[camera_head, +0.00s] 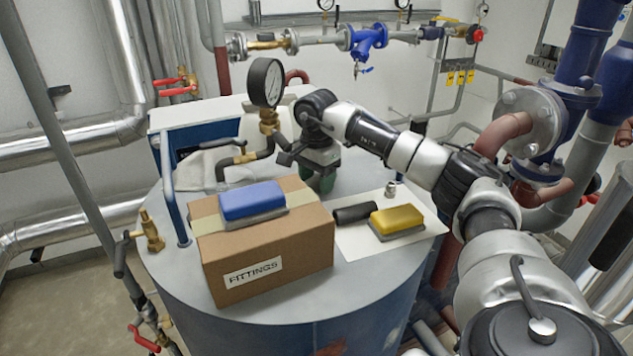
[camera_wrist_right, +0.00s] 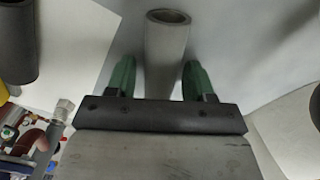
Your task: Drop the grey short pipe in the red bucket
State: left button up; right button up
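In the right wrist view, the grey short pipe (camera_wrist_right: 167,55) is a hollow cylinder between the two green fingers of my right gripper (camera_wrist_right: 160,78). A gap shows between the pipe and the left finger; the right finger is very close to it, and I cannot tell whether they touch. The fingers are spread apart. In the head view, my right gripper (camera_head: 322,178) points down at the tank top behind the cardboard box, and the pipe is hidden there. No red bucket is in view. My left gripper is not in view.
A cardboard box (camera_head: 268,255) carries a blue sponge (camera_head: 252,200). On a white sheet (camera_head: 355,240) lie a black cylinder (camera_head: 356,213), a yellow sponge (camera_head: 397,218) and a small metal fitting (camera_head: 390,189). A pressure gauge (camera_head: 267,82) stands left of my right wrist.

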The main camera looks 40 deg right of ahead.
aim_at(318, 178)
jog(key=c, duration=0.9)
jog(key=shift+w+r, duration=0.1)
jog(key=shift+r, duration=0.05)
jog(key=shift+r+p, duration=0.2)
jog(key=shift+p, duration=0.1)
jog(key=r+p, duration=0.2)
jog(key=r, duration=0.1)
jog(key=r+p, duration=0.1)
jog(key=shift+s+r, duration=0.2)
jog(key=shift+s, duration=0.2)
jog(key=s+a+r, duration=0.1)
jog(key=s+r, duration=0.1)
jog(key=s, duration=0.1)
jog(key=s+a+r+p, duration=0.1)
jog(key=s+r, duration=0.1)
jog(key=s, duration=0.2)
jog(key=s+a+r, duration=0.1)
jog(key=s+r, duration=0.1)
jog(key=s, duration=0.1)
jog(key=shift+s+p, duration=0.3)
jog(key=shift+p, duration=0.05)
